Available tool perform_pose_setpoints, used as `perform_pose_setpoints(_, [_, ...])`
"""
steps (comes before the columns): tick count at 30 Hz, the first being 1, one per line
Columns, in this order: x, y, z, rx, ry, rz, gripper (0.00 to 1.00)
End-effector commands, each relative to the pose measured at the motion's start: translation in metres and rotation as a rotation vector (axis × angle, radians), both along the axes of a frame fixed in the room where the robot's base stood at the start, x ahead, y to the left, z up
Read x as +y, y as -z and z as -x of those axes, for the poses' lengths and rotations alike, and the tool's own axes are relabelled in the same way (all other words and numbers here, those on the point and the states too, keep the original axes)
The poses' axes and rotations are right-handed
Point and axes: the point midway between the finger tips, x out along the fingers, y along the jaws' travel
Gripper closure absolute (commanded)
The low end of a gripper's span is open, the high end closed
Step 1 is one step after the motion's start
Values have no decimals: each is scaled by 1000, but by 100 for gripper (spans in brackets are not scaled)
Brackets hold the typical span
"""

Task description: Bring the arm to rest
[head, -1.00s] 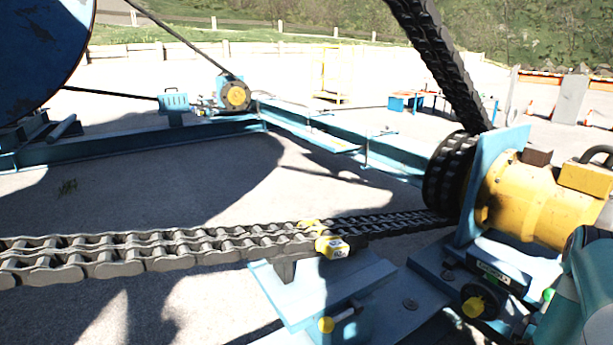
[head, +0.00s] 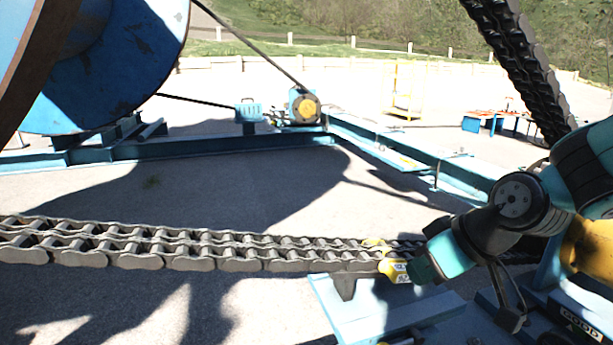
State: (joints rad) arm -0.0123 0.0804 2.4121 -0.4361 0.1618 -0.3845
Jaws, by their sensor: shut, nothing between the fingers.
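My arm, teal and dark grey, reaches in from the right edge of the head view and bends in front of the yellow motor. My gripper (head: 511,317) is a small dark shape hanging low at the right, beneath the dark wrist joints. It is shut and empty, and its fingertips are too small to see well. The heavy chain (head: 200,251) runs across the view behind my arm. A yellow labelled block (head: 394,270) sits at the chain, just left of a teal part of my arm; I cannot tell whether they touch.
A blue stand (head: 375,310) is below the chain. The yellow motor (head: 590,250) is partly hidden by my arm. A second chain (head: 520,65) rises at the upper right. A big blue reel (head: 115,70) and blue frame (head: 230,146) stand behind. Open ground lies between.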

Motion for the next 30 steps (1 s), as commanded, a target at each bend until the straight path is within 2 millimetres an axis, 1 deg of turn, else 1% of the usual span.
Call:
perform_pose_setpoints(1, [14,-10,26,51,-32,-3,100])
perform_pose_setpoints(3, [26,-17,61,139,-58,4,100])
perform_pose_setpoints(4, [30,-20,76,172,-68,8,100])
perform_pose_setpoints(5, [33,-23,89,205,-77,16,100])
perform_pose_setpoints(6, [36,-26,108,245,-88,27,100])
perform_pose_setpoints(8, [38,-30,134,303,-103,47,100])
perform_pose_setpoints(9, [38,-32,151,339,-112,65,100])
perform_pose_setpoints(11, [37,-35,176,390,-121,94,100])
perform_pose_setpoints(12, [36,-46,184,411,-120,106,100])
perform_pose_setpoints(13, [35,-58,181,410,-116,103,100])
perform_pose_setpoints(20, [35,-113,179,410,-115,102,100])
perform_pose_setpoints(23, [35,-144,179,409,-115,102,100])
perform_pose_setpoints(30, [35,-238,179,408,-115,101,100])
